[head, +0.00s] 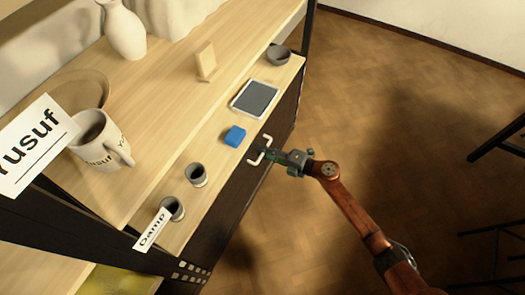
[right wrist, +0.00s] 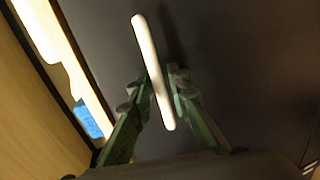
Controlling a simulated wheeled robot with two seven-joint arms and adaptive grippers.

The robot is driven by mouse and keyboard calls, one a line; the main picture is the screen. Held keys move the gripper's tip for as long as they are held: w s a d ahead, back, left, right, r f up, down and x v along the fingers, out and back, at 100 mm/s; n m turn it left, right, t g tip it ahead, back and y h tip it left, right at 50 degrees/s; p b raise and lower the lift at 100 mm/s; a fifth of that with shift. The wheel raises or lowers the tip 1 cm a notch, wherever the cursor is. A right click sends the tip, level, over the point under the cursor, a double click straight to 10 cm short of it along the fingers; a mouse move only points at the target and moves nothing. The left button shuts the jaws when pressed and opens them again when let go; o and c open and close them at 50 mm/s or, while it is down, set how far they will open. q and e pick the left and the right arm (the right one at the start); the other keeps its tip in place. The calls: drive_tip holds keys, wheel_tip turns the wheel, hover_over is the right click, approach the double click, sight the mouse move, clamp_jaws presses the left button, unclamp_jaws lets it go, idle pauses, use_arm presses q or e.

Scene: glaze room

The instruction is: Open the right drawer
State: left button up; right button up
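The right drawer's front (right wrist: 235,60) is a dark flat panel, seen close up in the right wrist view; it looks closed. Its pale bar handle (right wrist: 148,50) runs slantwise there, between the two green fingers of my right gripper (right wrist: 160,78). The fingers are open, one on each side of the bar, with a small gap showing at the right finger. In the head view, my right gripper (head: 269,155) is at the pale handle (head: 267,139) on the dark cabinet front, partly covering it. My left gripper is not in view.
On the wooden top stand a blue block (head: 235,136), a framed grey tablet (head: 255,98), a grey bowl (head: 279,55) and small cups (head: 196,175). A raised shelf holds a mug (head: 100,142) and a white vase (head: 123,30). Floor right of the cabinet is clear near my arm.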

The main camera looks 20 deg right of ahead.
drive_tip(key=shift+c, duration=0.3)
clamp_jaws()
idle(0.3)
